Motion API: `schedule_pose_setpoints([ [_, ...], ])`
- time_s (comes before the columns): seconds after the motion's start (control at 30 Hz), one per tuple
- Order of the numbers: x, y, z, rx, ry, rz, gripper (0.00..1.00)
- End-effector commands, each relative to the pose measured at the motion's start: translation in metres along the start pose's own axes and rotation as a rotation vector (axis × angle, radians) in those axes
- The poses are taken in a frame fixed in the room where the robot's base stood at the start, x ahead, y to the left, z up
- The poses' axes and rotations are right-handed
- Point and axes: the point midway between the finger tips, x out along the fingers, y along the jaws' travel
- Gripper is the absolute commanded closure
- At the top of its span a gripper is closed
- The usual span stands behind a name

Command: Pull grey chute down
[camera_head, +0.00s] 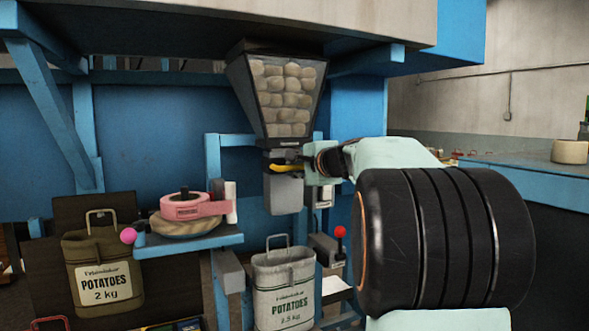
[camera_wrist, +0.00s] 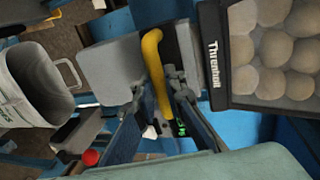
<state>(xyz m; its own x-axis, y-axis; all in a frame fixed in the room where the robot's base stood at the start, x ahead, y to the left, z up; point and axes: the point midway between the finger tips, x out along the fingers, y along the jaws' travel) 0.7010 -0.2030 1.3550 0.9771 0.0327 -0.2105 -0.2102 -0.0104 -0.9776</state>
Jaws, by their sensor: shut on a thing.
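The grey chute (camera_head: 283,192) hangs under the clear hopper (camera_head: 288,95) full of potatoes. Its yellow handle (camera_head: 284,168) sticks out at its top, just below the hopper's mouth. My gripper (camera_head: 308,168) comes in from the right at handle height. In the wrist view my gripper (camera_wrist: 158,92) is shut on the curved yellow handle (camera_wrist: 151,55), one finger on each side. The grey chute (camera_wrist: 112,68) is beside the fingers there. Below the chute in the head view stands a white sack (camera_head: 284,290) marked potatoes 2.5 kg, with a gap between them.
A pink tape roll (camera_head: 190,207) sits on a blue bracket (camera_head: 185,243) left of the chute. A red-knobbed lever (camera_head: 340,232) stands below right. A brown 2 kg potato sack (camera_head: 102,275) is at the left. A blue workbench (camera_head: 530,168) is at the right.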

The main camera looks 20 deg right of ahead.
Motion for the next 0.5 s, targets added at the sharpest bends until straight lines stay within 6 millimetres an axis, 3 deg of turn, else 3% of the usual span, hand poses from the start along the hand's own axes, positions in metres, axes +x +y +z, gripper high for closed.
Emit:
schedule_pose_setpoints([
  [0.27,0.0,0.001,0.0,0.0,0.0,-0.001,1.0],
  [0.5,0.003,0.014,0.0,0.0,0.0,0.001,1.0],
])
